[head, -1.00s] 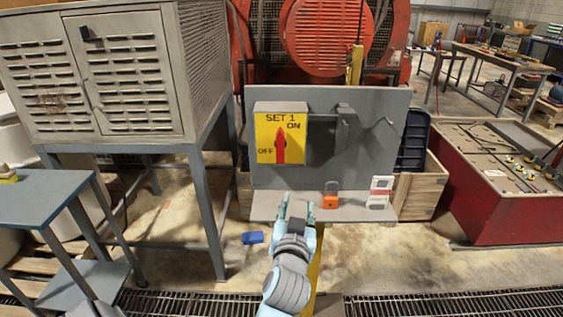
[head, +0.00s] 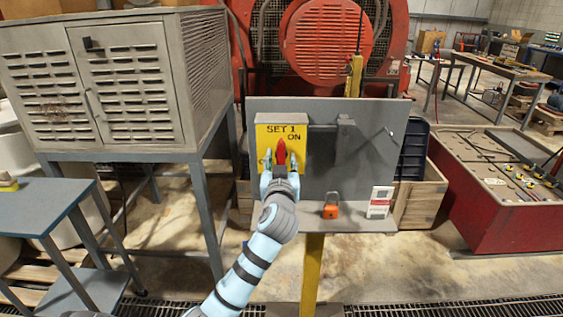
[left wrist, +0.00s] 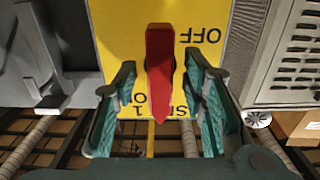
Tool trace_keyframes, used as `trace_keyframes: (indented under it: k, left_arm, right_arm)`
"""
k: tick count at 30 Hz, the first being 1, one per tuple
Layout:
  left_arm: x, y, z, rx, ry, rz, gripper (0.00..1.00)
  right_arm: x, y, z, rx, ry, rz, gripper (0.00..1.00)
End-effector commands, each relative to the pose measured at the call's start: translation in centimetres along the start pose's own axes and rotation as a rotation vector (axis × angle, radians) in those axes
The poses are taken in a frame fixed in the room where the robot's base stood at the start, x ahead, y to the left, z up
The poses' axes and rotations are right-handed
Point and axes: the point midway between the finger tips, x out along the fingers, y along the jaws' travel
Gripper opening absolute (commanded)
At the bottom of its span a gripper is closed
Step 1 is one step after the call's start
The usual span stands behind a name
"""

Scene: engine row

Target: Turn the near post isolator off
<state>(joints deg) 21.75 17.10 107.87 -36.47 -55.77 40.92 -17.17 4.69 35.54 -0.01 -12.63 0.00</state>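The near post isolator is a yellow panel (head: 295,140) marked SET 1, ON and OFF, on a grey backboard. Its red handle (head: 281,152) points up toward ON in the head view. In the left wrist view the red handle (left wrist: 160,75) stands between the green fingers, and OFF reads upside down at upper right. My left gripper (head: 281,164) is in front of the panel with its fingers open on either side of the handle. A gap shows between each finger and the handle. My right gripper is not in view.
An orange padlock (head: 331,208) and a white-and-red tag (head: 379,203) sit on the grey shelf (head: 345,220) below the panel. A hook sticks out of the backboard (head: 370,150) at right. A louvred cabinet (head: 130,85) stands close at left.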

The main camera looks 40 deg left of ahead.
Motion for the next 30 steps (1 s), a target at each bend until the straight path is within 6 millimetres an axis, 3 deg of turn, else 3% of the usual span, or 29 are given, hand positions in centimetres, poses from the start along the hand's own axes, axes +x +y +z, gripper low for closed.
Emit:
trace_keyframes:
  k: [4, 11, 22, 30]
  left_arm:
    - [0.0, 0.0, 0.0, 0.0, 0.0, 0.0, 0.37]
    - [-0.1, 0.0, 0.0, 0.001, 0.0, 0.001, 0.0]
    - [-0.1, 0.0, 0.1, -0.031, 0.001, 0.001, 0.0]
    - [-0.1, 0.0, 0.3, -0.17, 0.001, 0.001, 0.0]
  right_arm:
    - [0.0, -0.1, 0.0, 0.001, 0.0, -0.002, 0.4]
    - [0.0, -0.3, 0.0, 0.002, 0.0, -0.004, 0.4]
    - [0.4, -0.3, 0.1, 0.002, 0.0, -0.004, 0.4]
    - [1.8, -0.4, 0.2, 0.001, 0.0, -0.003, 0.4]
